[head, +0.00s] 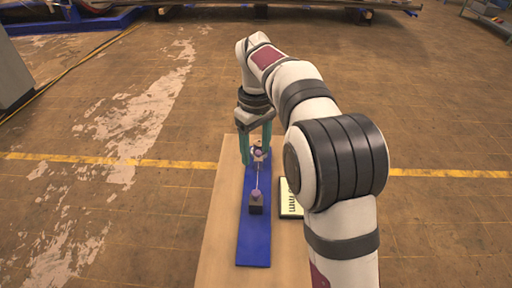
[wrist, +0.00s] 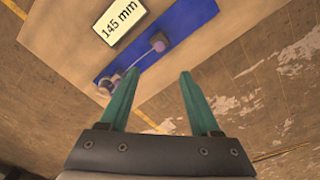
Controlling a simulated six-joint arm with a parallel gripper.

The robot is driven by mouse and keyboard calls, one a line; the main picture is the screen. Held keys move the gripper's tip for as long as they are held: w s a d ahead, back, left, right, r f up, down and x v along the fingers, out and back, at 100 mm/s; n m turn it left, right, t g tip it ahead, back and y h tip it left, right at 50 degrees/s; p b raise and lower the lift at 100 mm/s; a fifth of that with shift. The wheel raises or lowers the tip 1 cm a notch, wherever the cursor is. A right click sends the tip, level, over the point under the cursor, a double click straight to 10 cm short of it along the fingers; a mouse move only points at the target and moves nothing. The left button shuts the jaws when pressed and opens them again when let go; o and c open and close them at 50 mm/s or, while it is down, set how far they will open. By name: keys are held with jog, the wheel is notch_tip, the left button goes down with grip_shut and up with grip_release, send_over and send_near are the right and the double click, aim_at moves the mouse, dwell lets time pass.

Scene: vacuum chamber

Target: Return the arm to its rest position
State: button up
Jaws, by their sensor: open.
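My arm (head: 330,160) reaches forward from the lower right in the head view. My gripper (head: 256,160) has two teal fingers pointing down, spread apart, over the far end of a blue strip (head: 255,235). In the wrist view my gripper (wrist: 158,82) is open, with nothing between its fingers. A small dark block (head: 256,206) with a purple top sits on the strip. A thin pale rod (head: 257,180) runs from it to a second purple-topped piece (head: 258,154) near the fingers. I cannot tell whether the fingers touch that piece.
The strip lies on a wooden board (head: 218,240). A sign (wrist: 120,18) reading "145 mm" lies on the board beside it, partly behind my arm in the head view. Blue and metal structures stand far back.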

dwell(0.3)
jog(key=s+d+r+m, duration=0.2)
jog(key=s+d+m, duration=0.1)
jog(key=s, duration=0.3)
jog(key=s+d+r+m, duration=0.2)
jog(key=s+d+m, duration=0.1)
jog(key=s, duration=0.4)
jog(key=s+d+f+m+y, duration=0.1)
jog(key=s+f+m, duration=0.2)
jog(key=s, duration=0.6)
jog(key=s+d+f+m, duration=0.2)
jog(key=s+m, duration=0.3)
jog(key=s, duration=0.5)
jog(key=shift+f+m+y, duration=0.3)
jog(key=shift+f+y, duration=0.1)
jog(key=shift+f, duration=0.15)
